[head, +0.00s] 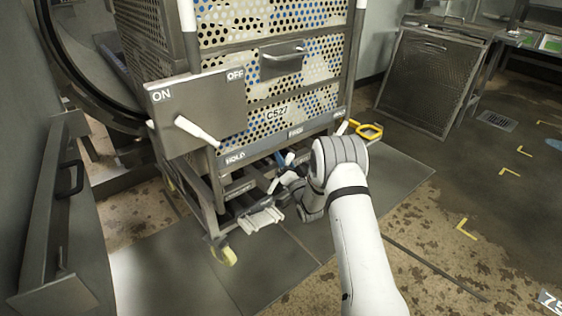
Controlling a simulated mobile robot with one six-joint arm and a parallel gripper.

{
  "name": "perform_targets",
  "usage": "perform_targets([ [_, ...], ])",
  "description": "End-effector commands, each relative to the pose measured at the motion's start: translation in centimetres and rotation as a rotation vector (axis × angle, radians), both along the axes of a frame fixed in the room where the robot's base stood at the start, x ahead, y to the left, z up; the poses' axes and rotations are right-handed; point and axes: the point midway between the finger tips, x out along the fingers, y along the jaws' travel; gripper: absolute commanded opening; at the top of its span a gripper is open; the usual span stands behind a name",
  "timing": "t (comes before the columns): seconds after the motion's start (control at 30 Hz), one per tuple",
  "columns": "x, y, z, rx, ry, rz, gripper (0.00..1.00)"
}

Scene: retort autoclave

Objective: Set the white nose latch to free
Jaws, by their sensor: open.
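The grey strip (290,141) along the lower front of the perforated cart carries the words HOLD at its left and FREE farther right. A small white piece (289,158), which looks like the nose latch, shows just below the strip, between the two words. My arm partly hides this area, and I cannot tell exactly which setting the latch is at. My gripper (279,176) is open, low in front of the cart, close to the white piece. I cannot tell whether they touch.
An ON/OFF plate (215,98) with a white lever (197,131) is on the cart's left. A ridged white pedal (260,219) and a caster (224,256) are below. Floor at right is clear.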

Motion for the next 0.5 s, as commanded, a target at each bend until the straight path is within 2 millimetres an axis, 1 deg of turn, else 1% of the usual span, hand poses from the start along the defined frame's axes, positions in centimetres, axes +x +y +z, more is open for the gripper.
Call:
perform_targets([
  [0.17, -0.6, -0.4, -0.1, 0.000, 0.002, -0.002, 0.44],
  [0.5, -5.5, -2.3, -1.7, 0.000, 0.004, -0.001, 0.44],
])
